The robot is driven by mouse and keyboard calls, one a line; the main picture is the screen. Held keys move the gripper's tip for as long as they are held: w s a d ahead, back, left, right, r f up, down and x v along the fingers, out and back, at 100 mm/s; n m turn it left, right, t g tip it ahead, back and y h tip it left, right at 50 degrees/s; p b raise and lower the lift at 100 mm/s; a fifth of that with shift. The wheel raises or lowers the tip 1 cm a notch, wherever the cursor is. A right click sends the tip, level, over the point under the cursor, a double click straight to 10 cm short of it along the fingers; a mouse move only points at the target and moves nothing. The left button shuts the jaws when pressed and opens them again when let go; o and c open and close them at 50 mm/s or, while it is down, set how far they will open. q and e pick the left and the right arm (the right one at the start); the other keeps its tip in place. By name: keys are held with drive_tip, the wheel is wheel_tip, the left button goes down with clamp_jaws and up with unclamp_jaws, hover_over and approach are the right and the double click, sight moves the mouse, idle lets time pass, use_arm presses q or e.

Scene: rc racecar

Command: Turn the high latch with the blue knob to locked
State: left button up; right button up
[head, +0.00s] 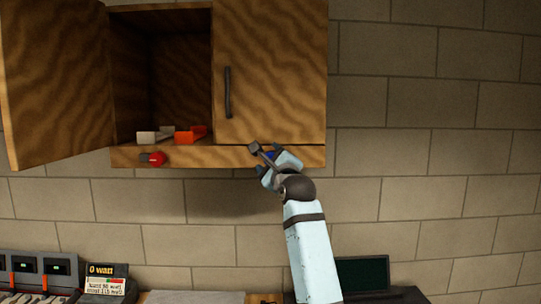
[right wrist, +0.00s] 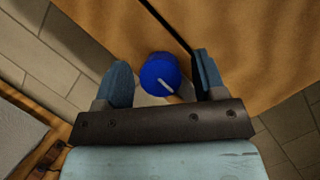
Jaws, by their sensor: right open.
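The blue knob (right wrist: 160,74) shows in the right wrist view as a round face with a white line, on the lower strip of the wooden cabinet. In the head view only a little blue of it (head: 270,156) shows by my gripper. A dark latch piece (head: 254,147) sticks out up and left beside it, near the bottom of the closed right door. My right gripper (right wrist: 162,68) is open, with one finger on each side of the knob. I see gaps at both sides, so the fingers look apart from it. My left gripper is in neither view.
The cabinet's left door (head: 55,80) stands open, and the right door (head: 270,70) with a dark handle (head: 228,92) is closed. A red knob (head: 157,159) sits on the strip at left. White and orange pieces (head: 190,134) lie inside. A workbench with equipment is below.

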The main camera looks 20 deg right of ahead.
drive_tip(key=shift+w, duration=0.2)
drive_tip(key=c, duration=0.9)
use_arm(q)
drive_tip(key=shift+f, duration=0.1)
